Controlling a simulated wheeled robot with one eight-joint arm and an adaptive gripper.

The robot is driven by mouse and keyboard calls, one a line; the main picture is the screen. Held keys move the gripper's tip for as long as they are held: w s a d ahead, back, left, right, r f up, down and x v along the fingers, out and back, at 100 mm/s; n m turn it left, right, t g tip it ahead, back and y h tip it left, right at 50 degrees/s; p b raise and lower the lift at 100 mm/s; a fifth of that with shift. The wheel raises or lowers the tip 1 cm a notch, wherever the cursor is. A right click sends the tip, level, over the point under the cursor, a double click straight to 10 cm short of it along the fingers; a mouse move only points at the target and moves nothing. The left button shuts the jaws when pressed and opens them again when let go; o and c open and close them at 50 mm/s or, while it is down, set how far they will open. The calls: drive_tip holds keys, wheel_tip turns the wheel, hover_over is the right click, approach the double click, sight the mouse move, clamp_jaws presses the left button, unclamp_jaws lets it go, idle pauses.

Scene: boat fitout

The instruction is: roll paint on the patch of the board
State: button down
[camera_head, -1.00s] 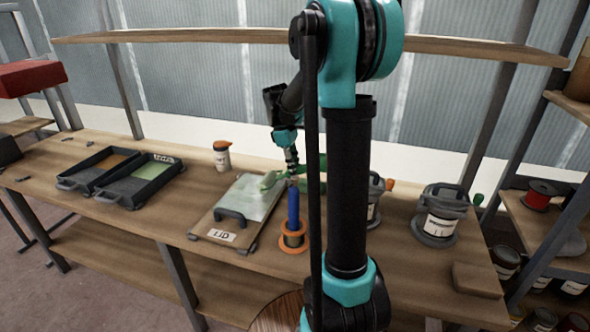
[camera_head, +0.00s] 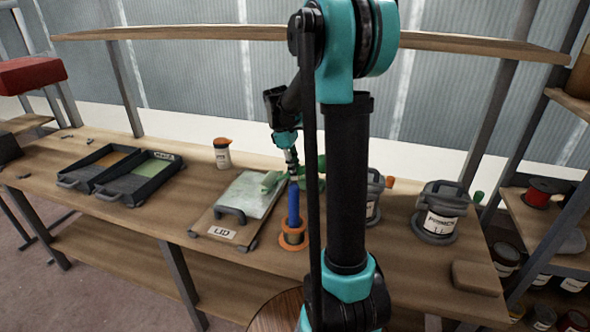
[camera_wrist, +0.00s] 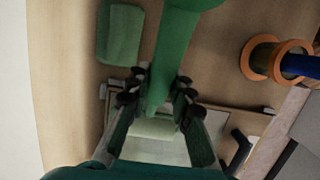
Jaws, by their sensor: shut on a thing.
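The board (camera_head: 205,225), marked LID and fitted with a dark handle, lies flat on the bench. Its patch (camera_head: 246,193) is pale grey-green; it also shows in the wrist view (camera_wrist: 150,152). My gripper (camera_head: 293,168) is over the board's far right side, and its fingers (camera_wrist: 155,95) are shut on the green handle of a roller (camera_wrist: 172,65). The roller's pale green head (camera_head: 271,182) is low at the patch's far right part; it is partly hidden between the fingers in the wrist view. I cannot tell whether it touches. A tray with green paint (camera_head: 143,182) stands to the left.
A white jar with orange cap (camera_head: 222,155) is behind. Lidded pots (camera_head: 440,215) and a brown block (camera_head: 477,278) are at right. A shelf (camera_head: 200,35) spans above. Bench between tray and board is clear.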

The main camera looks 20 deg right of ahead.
drive_tip(key=shift+f, duration=0.25)
drive_tip(key=shift+s+d, duration=0.1)
drive_tip(key=shift+d, duration=0.05)
drive_tip(key=shift+s+d+r, duration=0.15)
drive_tip(key=shift+s+d, duration=0.5)
drive_tip(key=shift+d, duration=0.3)
drive_tip(key=shift+w+a, duration=0.1)
drive_tip(key=shift+w+a, duration=0.6)
drive_tip(key=shift+a, duration=0.35)
drive_tip(key=shift+r, duration=0.6)
